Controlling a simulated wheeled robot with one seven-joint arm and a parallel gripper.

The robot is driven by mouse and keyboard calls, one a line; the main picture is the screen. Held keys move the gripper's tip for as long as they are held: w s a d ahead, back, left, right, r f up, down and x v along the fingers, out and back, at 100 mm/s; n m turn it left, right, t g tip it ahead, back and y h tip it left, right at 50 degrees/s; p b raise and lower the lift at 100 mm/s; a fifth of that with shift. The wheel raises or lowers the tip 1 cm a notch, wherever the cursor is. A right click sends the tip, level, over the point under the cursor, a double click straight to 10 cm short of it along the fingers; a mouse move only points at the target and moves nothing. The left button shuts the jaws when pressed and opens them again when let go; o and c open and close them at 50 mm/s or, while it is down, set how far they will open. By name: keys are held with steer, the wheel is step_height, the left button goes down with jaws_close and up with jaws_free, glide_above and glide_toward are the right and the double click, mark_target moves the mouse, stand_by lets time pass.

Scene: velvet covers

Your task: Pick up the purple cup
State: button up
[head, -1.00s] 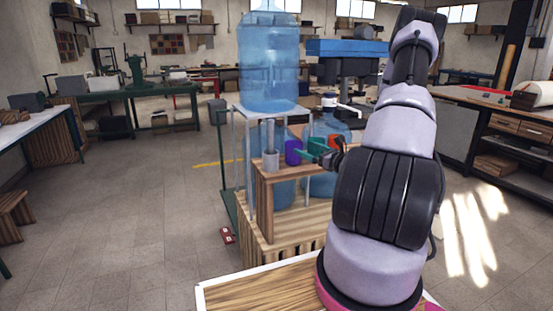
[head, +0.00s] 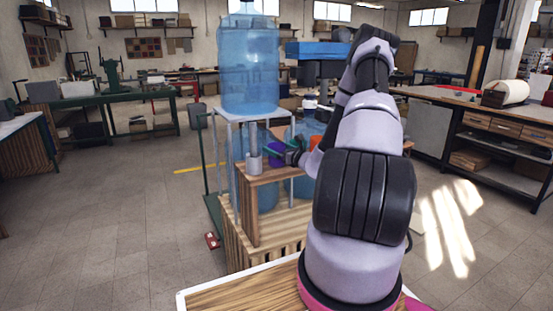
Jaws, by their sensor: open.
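The purple cup (head: 276,155) stands on the upper wooden shelf of a small stand, near the middle of the head view. My gripper (head: 273,147) reaches in from the right with its green fingers at the cup, and they partly cover it. The jaws are open. Whether the fingers touch the cup cannot be told at this size.
A grey cylinder (head: 254,160) stands on the shelf just left of the purple cup. An orange cup (head: 315,142) shows behind my arm. A large blue water bottle (head: 249,65) sits on a metal frame (head: 231,116) behind the shelf.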

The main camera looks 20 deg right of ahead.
steer(key=shift+w, duration=0.1)
steer(key=c, duration=1.1)
